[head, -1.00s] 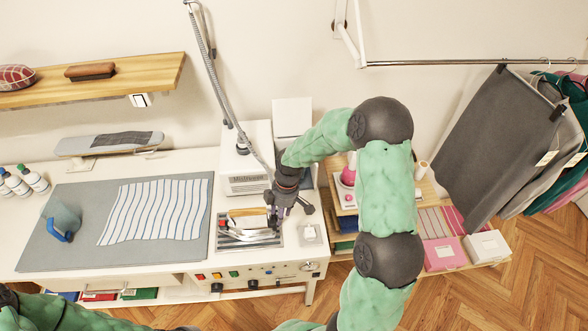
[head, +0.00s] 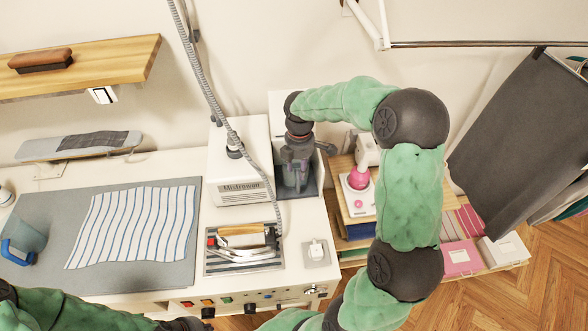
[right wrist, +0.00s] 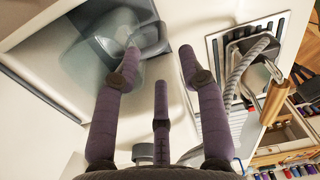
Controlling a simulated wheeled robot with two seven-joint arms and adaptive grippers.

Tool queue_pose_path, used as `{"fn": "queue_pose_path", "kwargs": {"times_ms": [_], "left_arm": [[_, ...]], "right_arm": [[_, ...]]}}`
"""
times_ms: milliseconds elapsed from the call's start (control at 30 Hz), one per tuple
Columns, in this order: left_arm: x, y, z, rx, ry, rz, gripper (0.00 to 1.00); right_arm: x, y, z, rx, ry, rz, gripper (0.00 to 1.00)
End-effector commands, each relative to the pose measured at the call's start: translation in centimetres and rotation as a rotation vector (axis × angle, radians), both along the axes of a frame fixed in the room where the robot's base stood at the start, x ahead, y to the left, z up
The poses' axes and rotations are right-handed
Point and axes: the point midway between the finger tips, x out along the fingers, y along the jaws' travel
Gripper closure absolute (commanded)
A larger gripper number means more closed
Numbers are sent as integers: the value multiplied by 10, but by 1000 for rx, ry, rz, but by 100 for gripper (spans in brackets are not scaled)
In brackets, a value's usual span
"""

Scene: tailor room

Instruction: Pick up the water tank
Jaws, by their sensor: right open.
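The water tank (head: 306,186) appears as a translucent grey-blue container in the open bay at the right of the white steam station. In the head view my right gripper covers part of it. In the right wrist view the tank (right wrist: 88,62) shows at the upper left, with one finger overlapping it. My right gripper (head: 296,177) points down over the bay. Its fingers are spread and nothing is held between them in the right wrist view (right wrist: 160,68). I cannot tell whether a finger touches the tank. My left arm shows at the bottom left; its gripper is out of view.
The white steam generator (head: 238,170) stands left of the bay, with a hose (head: 215,90) rising from it. An iron (head: 243,244) rests in front. A wooden shelf unit (head: 347,212) stands right.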

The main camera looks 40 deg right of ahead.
Motion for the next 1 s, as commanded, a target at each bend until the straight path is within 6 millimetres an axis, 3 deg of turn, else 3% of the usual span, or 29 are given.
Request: {"fn": "queue_pose_path", "kwargs": {"times_ms": [300,567,900,1000], "left_arm": [[0,0,-7,0,1,1,100],[0,0,-9,0,0,1,100],[0,0,-19,0,1,1,100],[0,0,-19,0,1,1,100]], "right_arm": [[-1,1,-44,0,4,1,59],[-1,1,-57,1,2,0,59],[1,2,-100,1,2,0,59],[1,1,-105,1,1,-1,59]]}}
